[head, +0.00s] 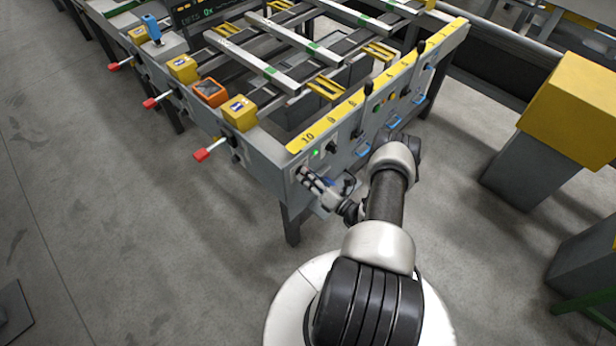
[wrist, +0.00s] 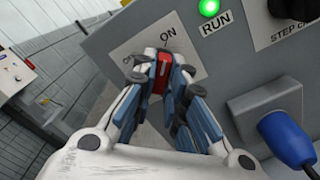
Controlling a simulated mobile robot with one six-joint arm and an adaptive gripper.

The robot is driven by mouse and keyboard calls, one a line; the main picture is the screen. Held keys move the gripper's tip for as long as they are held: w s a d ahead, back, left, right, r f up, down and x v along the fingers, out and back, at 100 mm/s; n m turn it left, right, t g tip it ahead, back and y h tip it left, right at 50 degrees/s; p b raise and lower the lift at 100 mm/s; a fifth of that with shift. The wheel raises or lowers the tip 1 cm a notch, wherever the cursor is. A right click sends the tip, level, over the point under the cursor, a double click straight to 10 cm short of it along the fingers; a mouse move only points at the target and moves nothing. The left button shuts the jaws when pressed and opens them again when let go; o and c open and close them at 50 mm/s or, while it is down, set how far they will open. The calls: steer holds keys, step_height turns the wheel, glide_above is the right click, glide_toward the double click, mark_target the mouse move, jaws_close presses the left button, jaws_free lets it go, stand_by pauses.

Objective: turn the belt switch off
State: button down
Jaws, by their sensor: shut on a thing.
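The belt switch (wrist: 162,76) shows in the wrist view as a red lever with a grey top, on a pale label plate on the grey panel (wrist: 130,22). The word ON is readable on the plate above the lever; a second word at the left is partly cut and unclear. My gripper (wrist: 163,80) is shut on the lever, one finger on each side. In the head view my gripper (head: 316,184) is at the near left end of the table's panel, and the switch is hidden behind it.
A green RUN light (wrist: 209,7) is lit right of the switch. A black knob (wrist: 292,8) and a blue plug (wrist: 286,138) in a grey socket are to the right. Red-tipped handles (head: 203,154) stick out from the table's left side.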

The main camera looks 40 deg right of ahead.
steer(key=shift+d+n+b, duration=0.1)
steer(key=shift+n+b, duration=1.4)
steer(key=shift+n, duration=7.4)
steer(key=c, duration=1.6)
jaws_free()
steer(key=shift+s, duration=0.1)
